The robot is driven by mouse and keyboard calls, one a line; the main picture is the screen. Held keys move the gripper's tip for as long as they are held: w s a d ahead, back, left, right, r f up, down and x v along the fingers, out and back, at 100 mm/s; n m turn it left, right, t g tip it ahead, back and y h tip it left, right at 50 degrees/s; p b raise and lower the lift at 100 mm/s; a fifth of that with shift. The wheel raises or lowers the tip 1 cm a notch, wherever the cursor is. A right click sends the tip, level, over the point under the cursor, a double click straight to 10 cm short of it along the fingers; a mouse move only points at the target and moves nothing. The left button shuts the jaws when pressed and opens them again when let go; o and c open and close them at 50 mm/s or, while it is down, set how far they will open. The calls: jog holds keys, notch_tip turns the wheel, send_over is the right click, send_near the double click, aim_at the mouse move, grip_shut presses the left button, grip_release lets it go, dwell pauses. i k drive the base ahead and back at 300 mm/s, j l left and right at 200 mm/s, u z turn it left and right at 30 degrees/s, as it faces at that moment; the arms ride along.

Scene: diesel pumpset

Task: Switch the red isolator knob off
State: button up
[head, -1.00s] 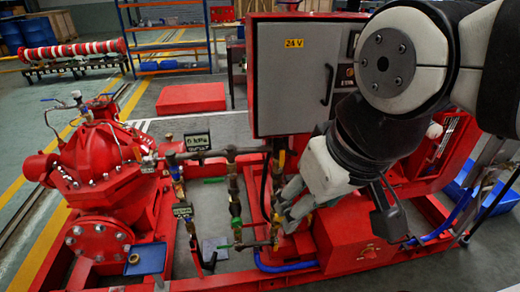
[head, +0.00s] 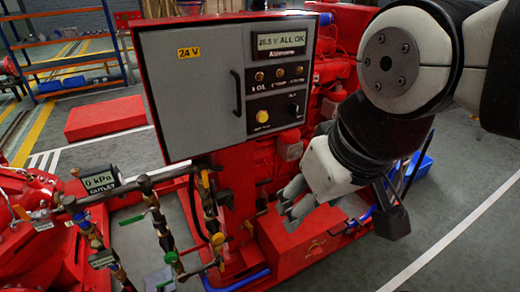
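The grey control panel (head: 200,95) stands left of my arm in the head view, with its face towards me. Its right part has a lit display (head: 281,42), a row of small buttons, a yellow button (head: 262,117) and a small black knob (head: 292,109). I cannot make out a red isolator knob on it; a small red knob may be lost against the red machine or hidden behind my arm. My gripper (head: 291,205) hangs below and right of the panel, apart from it. Its fingers point down and left with nothing visible in them; their gap is unclear.
Pipes with coloured valve handles and an outlet gauge (head: 101,180) stand at the lower left. A red base box (head: 300,236) lies below my gripper. The red engine is behind the panel. Open floor (head: 465,215) lies at the right; a shelf rack (head: 70,55) stands at the back left.

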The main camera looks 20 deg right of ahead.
aim_at(316, 249)
jog(key=z, duration=0.85)
jog(key=i+u, duration=0.1)
jog(key=u, duration=0.7)
jog(key=l+u, duration=0.9)
jog(key=l, duration=0.2)
jog(key=k+l+u, duration=0.2)
jog(key=l+u, duration=0.2)
jog(key=k+l, duration=0.15)
jog(key=l, duration=0.3)
jog(key=k+l+u, duration=0.15)
jog(key=l, duration=0.3)
jog(key=k+l, duration=0.15)
jog(key=l, duration=0.25)
jog(key=k+l+u, duration=0.15)
jog(key=l, duration=0.3)
jog(key=k+l, duration=0.25)
jog(key=l, duration=0.15)
jog(key=k+l+u, duration=0.1)
jog(key=l, duration=0.3)
jog(key=k+l, duration=0.85)
jog(key=k, duration=0.65)
jog(key=i+j+z, duration=0.1)
jog(key=i+j, duration=0.25)
jog(key=i+j+z, duration=0.1)
jog(key=i+j, duration=0.25)
jog(key=j, duration=0.2)
jog(key=i+j+z, duration=0.1)
jog(key=i+j, duration=0.25)
jog(key=j, duration=0.15)
